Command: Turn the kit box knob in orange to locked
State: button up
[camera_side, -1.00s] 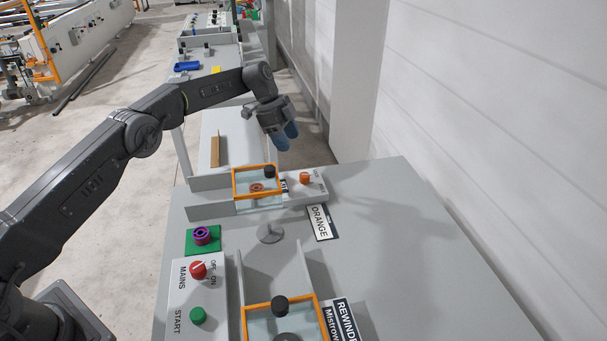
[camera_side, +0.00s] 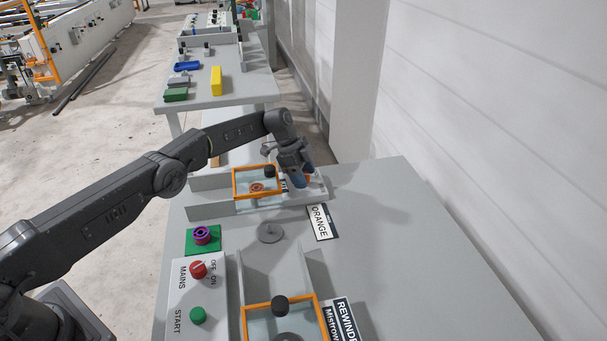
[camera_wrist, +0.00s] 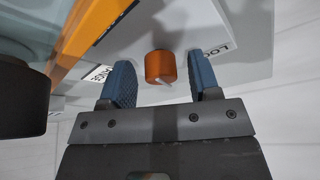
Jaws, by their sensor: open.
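The orange knob (camera_wrist: 160,66) of the kit box sits between my gripper's two blue fingertips in the wrist view, with a gap on each side. A white pointer line shows on its face, angled down to the right. My gripper (camera_wrist: 162,84) is open. In the side view my gripper (camera_side: 301,178) is down over the knob's panel and hides most of the knob. The kit box (camera_side: 212,208) has an orange-framed clear lid with a black knob (camera_side: 270,171). An ORANGE label (camera_side: 319,222) lies in front of it. Lettering beside the knob is partly hidden by a finger.
A black knob (camera_wrist: 22,102) stands close at the left in the wrist view. In the side view, a red switch (camera_side: 198,269), a green button (camera_side: 197,315) and a second orange-framed box (camera_side: 279,328) are nearer. The bench's right side is clear.

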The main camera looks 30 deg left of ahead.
jog(key=shift+c, duration=0.4)
jog(key=c, duration=0.9)
jog(key=shift+o, duration=0.2)
jog(key=shift+n+t, duration=0.3)
jog(key=shift+n, duration=0.5)
jog(key=n+t, duration=0.1)
jog(key=n, duration=0.2)
jog(key=shift+y, duration=0.4)
jog(key=shift+n+t+y, duration=0.5)
jog(key=shift+n+y, duration=0.1)
jog(key=shift+n, duration=1.5)
